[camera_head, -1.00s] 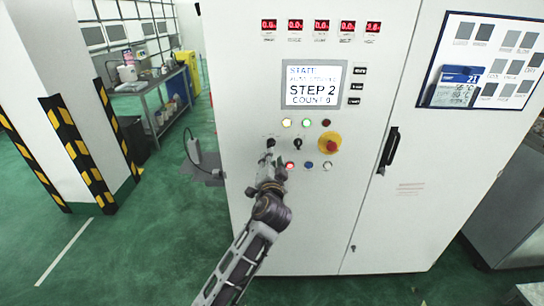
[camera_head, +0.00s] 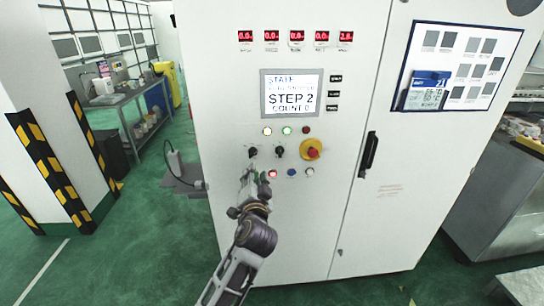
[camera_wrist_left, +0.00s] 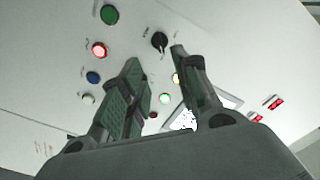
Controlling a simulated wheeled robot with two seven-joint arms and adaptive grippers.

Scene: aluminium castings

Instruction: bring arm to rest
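My left arm reaches up from the bottom of the head view to the control cabinet (camera_head: 380,230). Its left gripper (camera_head: 251,178) is in front of the lower left of the button panel, below the left black knob (camera_head: 252,151). In the left wrist view, the two fingers of the left gripper (camera_wrist_left: 156,62) stand apart with nothing between them. Past them show a green button (camera_wrist_left: 109,14), a lit red button (camera_wrist_left: 99,49) and a black knob (camera_wrist_left: 159,41). The fingers seem clear of the panel. My right gripper is not in view.
The cabinet has a screen reading STEP 2 (camera_head: 291,94), a red emergency stop (camera_head: 312,150) and a black door handle (camera_head: 369,155). A striped pillar (camera_head: 50,130) stands left, a workbench (camera_head: 140,100) behind. A grey casting bench (camera_head: 510,190) is at right. Green floor is open at left.

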